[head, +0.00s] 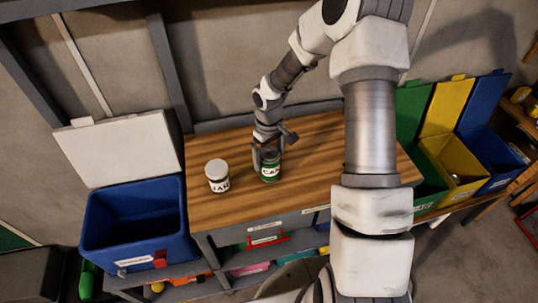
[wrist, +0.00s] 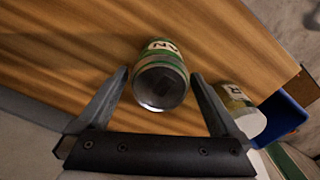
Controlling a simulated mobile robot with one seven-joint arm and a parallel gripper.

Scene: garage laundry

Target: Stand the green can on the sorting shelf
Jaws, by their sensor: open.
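The green can (head: 270,172) stands upright on the wooden top of the sorting shelf (head: 320,150), its label facing the head camera. In the wrist view the can (wrist: 160,75) sits between the tips of my open fingers, with a gap on either side. My gripper (head: 268,155) is low at the can, behind and beside it in the head view. The wrist view shows both fingers (wrist: 160,85) spread apart. The head view partly hides the finger farther from the camera.
A white-lidded jar (head: 217,175) stands left of the can on the same top; the wrist view shows it just outside one finger (wrist: 240,108). A blue bin (head: 130,225) with a raised white lid is at left. Green, yellow (head: 455,170) and blue bins stand at right.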

